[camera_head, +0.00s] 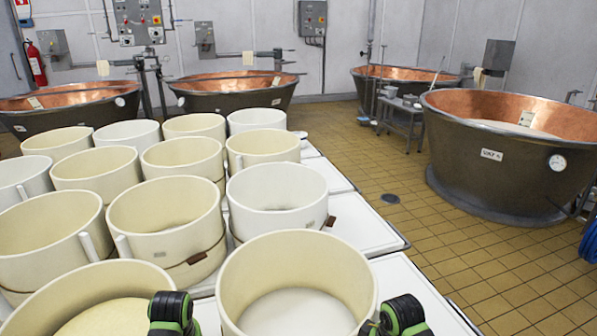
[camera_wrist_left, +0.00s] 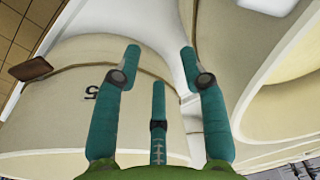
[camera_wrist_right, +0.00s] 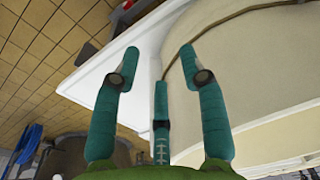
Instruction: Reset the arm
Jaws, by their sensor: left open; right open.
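My left gripper (camera_wrist_left: 160,62) is open and empty, its teal fingers spread in the left wrist view. Behind them is a cream mould (camera_wrist_left: 110,75) with a cord, a brown tag and a small number label. My right gripper (camera_wrist_right: 159,62) is also open and empty. Behind it, the right wrist view shows a cream mould (camera_wrist_right: 250,75) on a white table edge (camera_wrist_right: 125,65). In the head view, green and black parts of my arms show at the bottom edge, either side of the nearest mould (camera_head: 298,255); the fingers are out of that view.
Several cream and white moulds stand close together on white tables (camera_head: 415,290) ahead and to the left. A large copper vat (camera_head: 500,165) stands at the right; more vats (camera_head: 235,95) line the back wall. The tiled floor (camera_head: 375,225) between is mostly clear.

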